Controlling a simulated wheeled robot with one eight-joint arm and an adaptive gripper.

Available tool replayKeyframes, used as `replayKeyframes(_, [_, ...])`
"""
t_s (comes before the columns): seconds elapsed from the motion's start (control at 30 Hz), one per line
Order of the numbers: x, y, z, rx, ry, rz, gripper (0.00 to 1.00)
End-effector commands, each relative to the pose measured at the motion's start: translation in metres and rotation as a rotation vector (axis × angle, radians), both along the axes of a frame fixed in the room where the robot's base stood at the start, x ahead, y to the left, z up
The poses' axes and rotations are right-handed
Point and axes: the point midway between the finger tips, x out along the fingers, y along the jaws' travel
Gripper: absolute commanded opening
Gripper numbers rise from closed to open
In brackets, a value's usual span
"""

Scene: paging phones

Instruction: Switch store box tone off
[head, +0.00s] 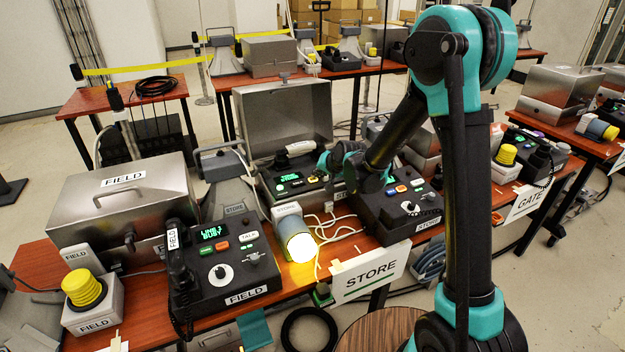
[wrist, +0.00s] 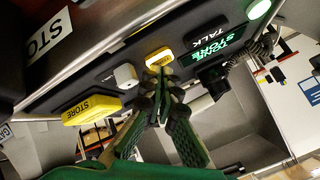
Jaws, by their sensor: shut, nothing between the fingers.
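The metal store box (head: 287,110) stands open on the middle table, lid raised, with a black phone panel inside. Its green display (head: 290,178) is lit; in the wrist view the display (wrist: 208,48) appears to read STORE TONE, beside a TALK label. My gripper (head: 327,164) is over the right part of this panel. In the wrist view my gripper (wrist: 158,70) is shut, with its tips at a small lit yellow button (wrist: 159,57); whether they touch cannot be told. A white knob (wrist: 125,75) and a yellow STORE tag (wrist: 90,109) are beside it.
A store beacon (head: 300,242) glows in front of the box. A second store phone (head: 400,208) sits right of it, under my arm. The field phone (head: 220,262) and closed field box (head: 120,210) are at left. A STORE sign (head: 367,276) hangs at the front edge.

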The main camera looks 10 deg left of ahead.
Motion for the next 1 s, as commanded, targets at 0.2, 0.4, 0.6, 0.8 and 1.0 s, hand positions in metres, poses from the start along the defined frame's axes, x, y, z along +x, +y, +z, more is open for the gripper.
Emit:
replayKeyframes(0.2, [0.0000, 0.0000, 0.0000, 0.000, 0.000, 0.000, 0.00])
replayKeyframes(0.4, [0.0001, 0.0001, -0.0019, 0.000, 0.000, 0.000, 0.00])
replayKeyframes(0.6, [-0.0002, -0.0001, -0.0081, 0.000, 0.000, 0.000, 0.00])
replayKeyframes(0.8, [-0.0004, 0.0000, -0.0090, 0.000, 0.001, 0.001, 0.00])
replayKeyframes(1.0, [-0.0004, 0.0001, -0.0083, 0.000, 0.001, 0.001, 0.00])
